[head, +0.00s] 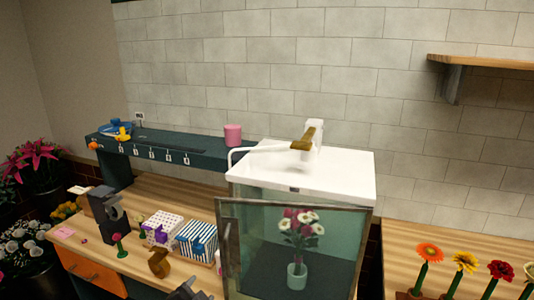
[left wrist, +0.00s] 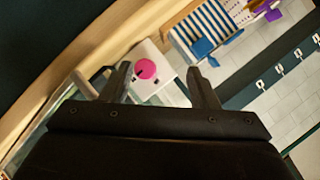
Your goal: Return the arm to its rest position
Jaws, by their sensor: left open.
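My left gripper (head: 188,291) shows at the bottom edge of the head view, mostly cut off, in front of the wooden counter. In the left wrist view its two dark fingers (left wrist: 163,82) stand wide apart with nothing held between them. A white block with a round pink spot (left wrist: 147,69) shows beyond the fingers, apart from them as far as I can tell. My right gripper is in neither view.
A glass-fronted case (head: 300,184) holds a vase of flowers (head: 297,275). Striped (head: 197,240) and dotted (head: 162,228) boxes stand left of it on the counter. A dark shelf (head: 160,145) carries a pink cup (head: 233,135). Several potted flowers stand at right.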

